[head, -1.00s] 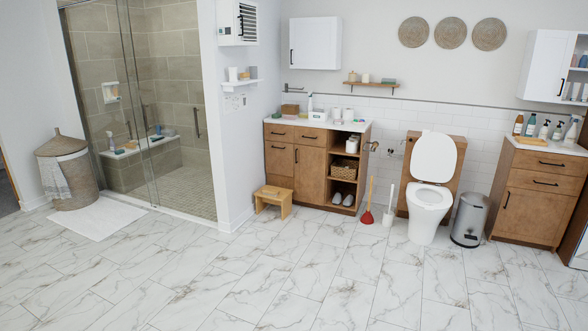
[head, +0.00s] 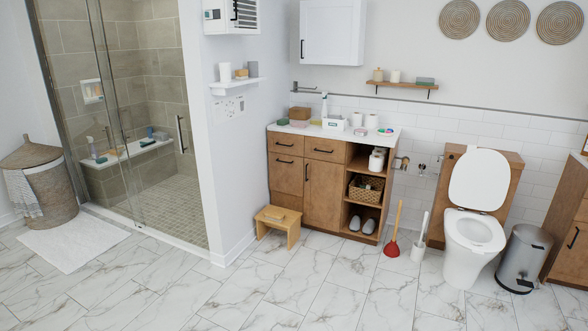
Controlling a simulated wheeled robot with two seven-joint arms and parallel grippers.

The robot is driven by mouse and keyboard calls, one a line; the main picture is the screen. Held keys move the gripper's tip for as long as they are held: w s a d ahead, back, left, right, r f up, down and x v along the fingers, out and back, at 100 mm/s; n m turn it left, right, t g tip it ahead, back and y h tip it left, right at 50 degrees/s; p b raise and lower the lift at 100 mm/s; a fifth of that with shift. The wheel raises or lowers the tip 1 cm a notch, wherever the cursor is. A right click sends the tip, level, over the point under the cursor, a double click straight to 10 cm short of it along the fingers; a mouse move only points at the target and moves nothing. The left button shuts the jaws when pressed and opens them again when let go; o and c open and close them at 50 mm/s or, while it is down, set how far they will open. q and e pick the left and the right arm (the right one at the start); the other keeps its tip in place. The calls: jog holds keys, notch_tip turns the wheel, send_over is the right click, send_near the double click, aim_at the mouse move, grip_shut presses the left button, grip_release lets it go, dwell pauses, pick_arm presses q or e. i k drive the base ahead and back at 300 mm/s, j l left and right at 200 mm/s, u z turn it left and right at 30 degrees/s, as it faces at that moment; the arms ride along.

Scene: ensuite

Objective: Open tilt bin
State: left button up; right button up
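No front is plainly marked as a tilt bin, so I cannot tell which thing it is. A wooden cabinet (head: 568,240) with a dark handle is cut off at the right edge; its visible front looks shut. A steel pedal bin (head: 518,262) with its lid down stands between the toilet and that cabinet. Neither of my grippers is in view.
A toilet (head: 473,235) with its lid up, a red plunger (head: 392,246) and a toilet brush (head: 419,245) stand along the back wall. A wicker hamper (head: 40,183) stands far left by a white mat (head: 75,240). The foreground tiles are clear.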

aim_at(287, 172)
jog(key=i, duration=2.65)
jog(key=i+u, duration=0.2)
jog(key=i, duration=0.25)
jog(key=i+l+u, duration=0.15)
jog(key=i, duration=0.3)
jog(key=i+l+u, duration=0.2)
jog(key=i, duration=0.25)
jog(key=i+l+u, duration=0.9)
jog(key=i, duration=0.1)
